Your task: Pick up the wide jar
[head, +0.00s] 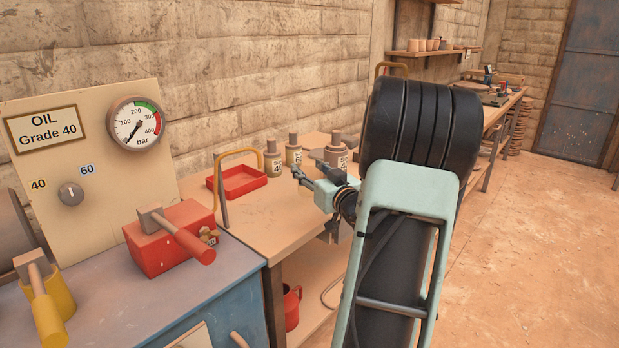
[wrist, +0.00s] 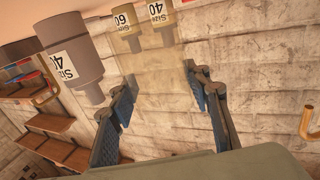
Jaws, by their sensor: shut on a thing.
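A see-through, pale yellowish vessel, which looks like the wide jar (wrist: 160,82), fills the space between the fingers in the wrist view. My gripper (wrist: 162,100) is shut on it, with one blue-padded finger on either side. The bottles and wall behind show through it, so its edges are faint. In the head view, my gripper (head: 306,182) is over the wooden bench, in front of the bottles. I cannot make out the jar clearly there.
Grey-topped bottles stand close behind my gripper: a wide one (head: 336,152) and narrower ones (head: 293,152) and (head: 272,160). A red tray (head: 238,181) lies to the left on the bench (head: 262,212). A yellow arched handle (head: 225,178) rises beside the tray.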

